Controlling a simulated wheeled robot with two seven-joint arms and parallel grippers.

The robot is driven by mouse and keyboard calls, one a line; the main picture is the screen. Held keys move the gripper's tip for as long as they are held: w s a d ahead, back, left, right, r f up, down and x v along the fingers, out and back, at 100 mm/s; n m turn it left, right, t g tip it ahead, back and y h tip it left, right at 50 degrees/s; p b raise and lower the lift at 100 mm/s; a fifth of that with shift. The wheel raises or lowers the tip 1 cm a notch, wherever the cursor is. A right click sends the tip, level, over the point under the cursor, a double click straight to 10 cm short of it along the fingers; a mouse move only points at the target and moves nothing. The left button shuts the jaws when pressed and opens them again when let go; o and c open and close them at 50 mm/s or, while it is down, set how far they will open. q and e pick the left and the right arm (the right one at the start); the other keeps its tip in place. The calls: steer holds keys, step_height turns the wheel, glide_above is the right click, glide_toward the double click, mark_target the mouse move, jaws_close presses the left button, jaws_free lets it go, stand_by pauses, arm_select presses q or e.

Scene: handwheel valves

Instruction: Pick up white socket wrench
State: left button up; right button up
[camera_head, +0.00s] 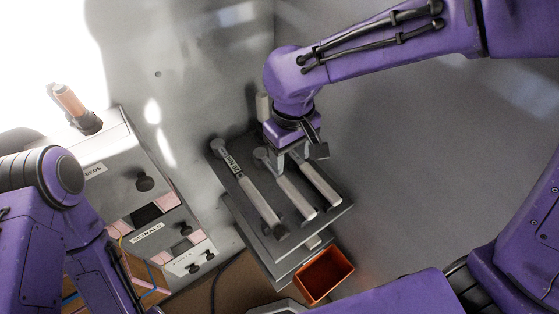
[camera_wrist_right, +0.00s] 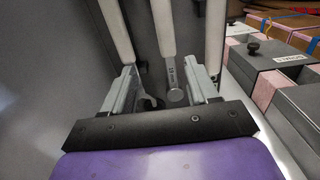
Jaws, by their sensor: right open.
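Several long tools with pale handles lie side by side on a dark stand (camera_head: 334,213) in the head view. The middle one (camera_head: 299,200) has a pale handle and reaches up under my right gripper (camera_head: 287,160). In the right wrist view a white-handled tool with a round grey end, which looks like the white socket wrench (camera_wrist_right: 163,28), lies between the fingers of my right gripper (camera_wrist_right: 160,78). The gripper is open, with a finger on each side of it. Whether they touch it I cannot tell. My left gripper is not in view.
Another tool (camera_head: 247,185) lies to the left on the stand and one (camera_head: 321,184) to the right, close to the gripper. An orange bin (camera_head: 324,275) is below the stand. A grey panel box (camera_head: 150,200) with knobs stands at the left.

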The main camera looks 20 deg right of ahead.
mark_target(289, 187)
steer(key=shift+w+f, duration=0.1)
steer(key=shift+f, duration=0.25)
steer(key=f, duration=0.1)
steer(key=s+f, duration=0.1)
steer(key=f, duration=0.1)
steer(key=s+f, duration=0.1)
steer(key=shift+s+f+p, duration=0.15)
steer(key=shift+s+p, duration=0.1)
steer(key=shift+p, duration=0.15)
steer(key=f, duration=0.3)
steer(key=f+p, duration=0.1)
steer(key=f, duration=0.1)
steer(key=shift+w+a+f, duration=0.1)
steer(key=shift+w+a, duration=0.2)
steer(key=shift+w, duration=0.1)
steer(key=shift+s, duration=0.25)
steer(key=c, duration=0.4)
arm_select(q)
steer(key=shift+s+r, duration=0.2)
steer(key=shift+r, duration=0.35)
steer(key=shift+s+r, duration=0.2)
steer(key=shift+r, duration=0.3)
arm_select(e)
jaws_close()
